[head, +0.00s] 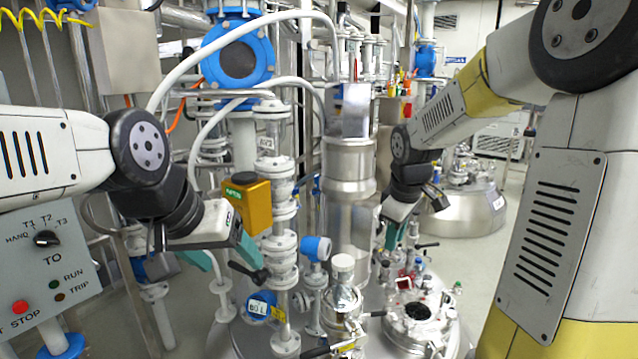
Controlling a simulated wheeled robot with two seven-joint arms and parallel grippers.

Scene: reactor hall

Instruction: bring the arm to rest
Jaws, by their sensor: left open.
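My left arm comes in from the left edge. Its gripper (229,262) points down and to the right, with its teal fingers spread apart and nothing seen between them. A black lever (248,272) on the glass-and-flange pipe column lies close to its right fingertip; I cannot tell whether they touch. My right arm comes in from the right, and its gripper (391,236) hangs pointing down beside the steel column, above the vessel top. Its teal fingers are small and partly overlap, so their opening is unclear. I see nothing held in it.
A control panel (30,270) with a knob and red stop button stands at left. A yellow box (248,203) is on the pipework just right of my left gripper. The steel column (350,225) and open vessel port (417,312) stand centrally. Open floor (480,255) shows at right.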

